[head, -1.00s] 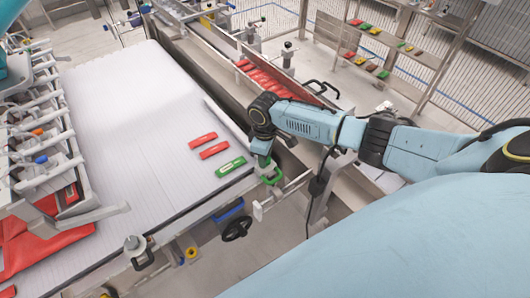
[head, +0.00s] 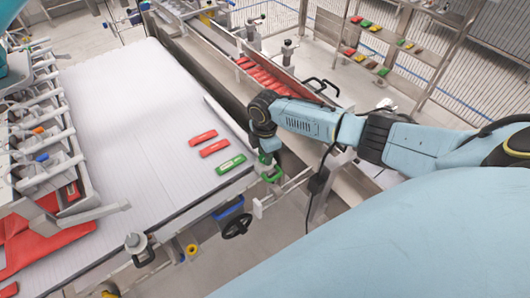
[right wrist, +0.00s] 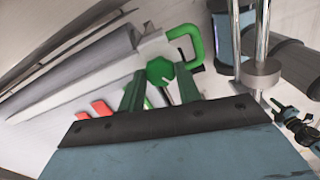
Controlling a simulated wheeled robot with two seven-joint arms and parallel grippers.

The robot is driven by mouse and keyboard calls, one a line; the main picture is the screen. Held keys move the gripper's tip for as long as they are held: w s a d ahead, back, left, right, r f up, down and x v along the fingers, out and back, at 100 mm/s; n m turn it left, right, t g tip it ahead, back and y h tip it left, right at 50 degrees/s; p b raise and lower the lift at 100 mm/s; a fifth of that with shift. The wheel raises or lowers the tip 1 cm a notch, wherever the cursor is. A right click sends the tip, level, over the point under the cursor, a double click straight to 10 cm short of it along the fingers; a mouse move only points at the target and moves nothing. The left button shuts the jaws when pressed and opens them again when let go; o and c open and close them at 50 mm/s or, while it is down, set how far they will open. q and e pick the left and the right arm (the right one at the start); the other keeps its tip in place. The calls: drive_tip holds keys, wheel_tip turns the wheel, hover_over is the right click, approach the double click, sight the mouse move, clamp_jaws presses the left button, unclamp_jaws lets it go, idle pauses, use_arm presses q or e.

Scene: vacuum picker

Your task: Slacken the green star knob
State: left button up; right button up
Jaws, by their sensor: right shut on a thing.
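The green star knob (right wrist: 160,71) shows in the right wrist view, at the corner of the grey metal frame. My right gripper (right wrist: 160,84) has its two dark green fingers on either side of the knob and is shut on it. In the head view the right gripper (head: 267,159) points down at the right corner of the white slatted table (head: 130,110). There the fingers and wrist largely hide the knob. A green loop handle (right wrist: 193,44) is just beside the knob, and it also shows in the head view (head: 272,175). My left gripper is not in view.
Two red pieces (head: 203,138) and a green piece (head: 231,164) lie on the table near my right gripper. A black handwheel (head: 236,226) and a blue box (head: 229,209) are below the table edge. A rail with red parts (head: 262,73) runs behind.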

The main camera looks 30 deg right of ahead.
drive_tip(key=shift+w+n, duration=0.1)
drive_tip(key=shift+n, duration=0.3)
drive_tip(key=o, duration=1)
drive_tip(key=shift+c, duration=0.2)
wheel_tip(320, 180, up, 14)
drive_tip(key=b, duration=0.1)
drive_tip(key=shift+f, duration=0.25)
drive_tip(key=shift+f, duration=0.1)
